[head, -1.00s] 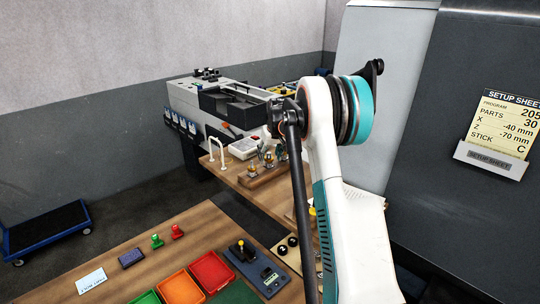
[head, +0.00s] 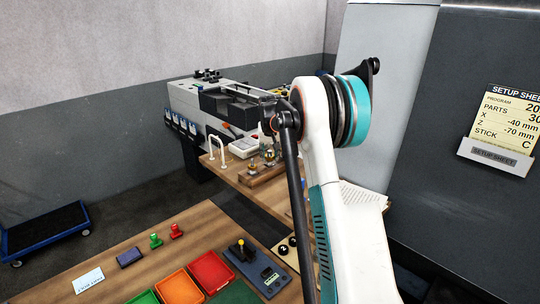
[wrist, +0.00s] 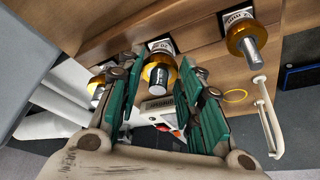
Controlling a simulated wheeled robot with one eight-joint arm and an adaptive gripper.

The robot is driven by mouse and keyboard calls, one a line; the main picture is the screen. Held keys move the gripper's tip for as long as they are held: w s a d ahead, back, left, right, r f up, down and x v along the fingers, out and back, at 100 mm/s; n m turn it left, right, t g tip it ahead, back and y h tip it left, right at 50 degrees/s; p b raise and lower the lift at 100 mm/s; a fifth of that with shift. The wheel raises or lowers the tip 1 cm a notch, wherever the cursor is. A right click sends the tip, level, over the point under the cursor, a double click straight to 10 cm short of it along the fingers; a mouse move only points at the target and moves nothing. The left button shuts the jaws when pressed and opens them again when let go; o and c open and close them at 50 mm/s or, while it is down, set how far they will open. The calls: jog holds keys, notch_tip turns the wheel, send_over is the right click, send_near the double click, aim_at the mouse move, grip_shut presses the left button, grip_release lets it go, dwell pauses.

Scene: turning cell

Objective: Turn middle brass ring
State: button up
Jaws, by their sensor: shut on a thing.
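In the wrist view the middle brass ring (wrist: 159,65) sits around a dark and silver pin by a small white label, between my gripper's green-padded fingers. My gripper (wrist: 158,84) is shut on this ring. Another brass ring (wrist: 246,38) is at the upper right, around a silver pin and clear of my fingers. A third ring (wrist: 97,84) shows at the left, partly hidden by the left finger. In the head view the rings' wooden block (head: 262,178) stands on the far bench; my arm hides part of that area.
A white handle (wrist: 268,128) rises at the right in the wrist view. In the head view, a grey machine (head: 190,97) stands behind the block. The near bench holds red (head: 211,270) and orange (head: 179,288) trays and a joystick box (head: 265,277).

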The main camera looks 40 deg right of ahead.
jog(key=o, duration=1.1)
jog(key=shift+c, duration=0.2)
jog(key=shift+r, duration=0.1)
jog(key=v, duration=1.1)
jog(key=shift+s+r, duration=0.2)
jog(key=shift+r, duration=0.15)
jog(key=shift+a, duration=0.2)
